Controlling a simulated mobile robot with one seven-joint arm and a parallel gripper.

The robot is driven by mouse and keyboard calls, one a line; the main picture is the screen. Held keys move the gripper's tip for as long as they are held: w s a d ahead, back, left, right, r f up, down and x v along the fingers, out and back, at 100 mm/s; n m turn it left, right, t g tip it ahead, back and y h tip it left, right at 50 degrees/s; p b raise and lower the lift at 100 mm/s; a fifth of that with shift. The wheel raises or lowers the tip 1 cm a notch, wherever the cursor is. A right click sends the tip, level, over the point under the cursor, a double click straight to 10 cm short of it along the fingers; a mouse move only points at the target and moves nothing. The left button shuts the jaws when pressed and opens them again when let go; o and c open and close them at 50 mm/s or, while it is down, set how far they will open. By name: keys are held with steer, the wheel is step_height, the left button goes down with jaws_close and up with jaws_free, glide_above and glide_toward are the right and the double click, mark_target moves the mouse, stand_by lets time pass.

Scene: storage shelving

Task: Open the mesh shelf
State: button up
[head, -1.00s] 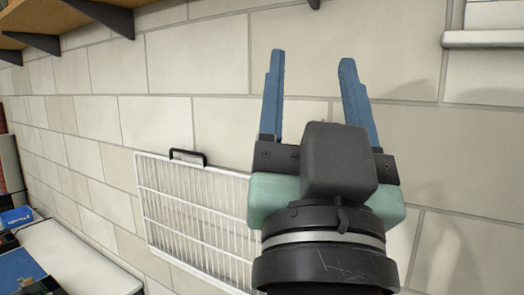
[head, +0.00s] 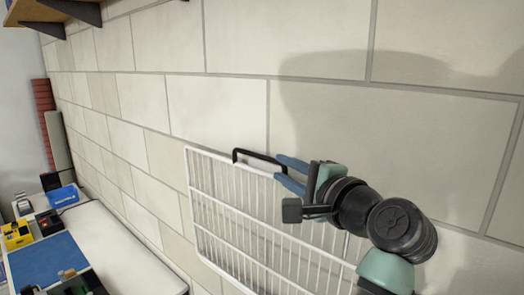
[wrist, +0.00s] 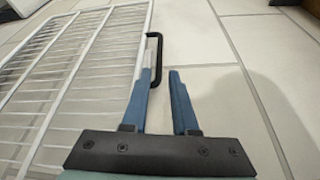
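The mesh shelf (head: 214,154) is a white wire panel against the tiled wall, low in the head view. It also fills the left of the wrist view (wrist: 95,9). A black bar handle (head: 258,156) sticks out from its upper edge. My gripper (head: 278,168) is at the handle's right end. In the wrist view my gripper (wrist: 160,73) is open, with two blue fingers apart. The handle (wrist: 152,36) is just ahead of the fingertips, its near end close to the left finger. I cannot tell whether they touch.
A white worktop (head: 115,250) at lower left holds a blue bin (head: 62,196), a yellow item (head: 17,235) and a blue mat (head: 48,264). A wooden shelf (head: 30,10) on dark brackets is at upper left. The wall above the mesh is bare.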

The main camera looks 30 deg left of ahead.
mark_target(261, 156)
steer(key=p+x, duration=0.3)
steer(key=x, duration=0.6)
steer(key=shift+w+a+r, duration=0.1)
steer(key=shift+a, duration=0.05)
steer(key=shift+w+a+f, duration=0.25)
steer(key=shift+w+a, duration=0.05)
steer(key=shift+a, duration=0.25)
steer(key=shift+c, duration=0.3)
steer(key=shift+d, duration=0.1)
jaws_close()
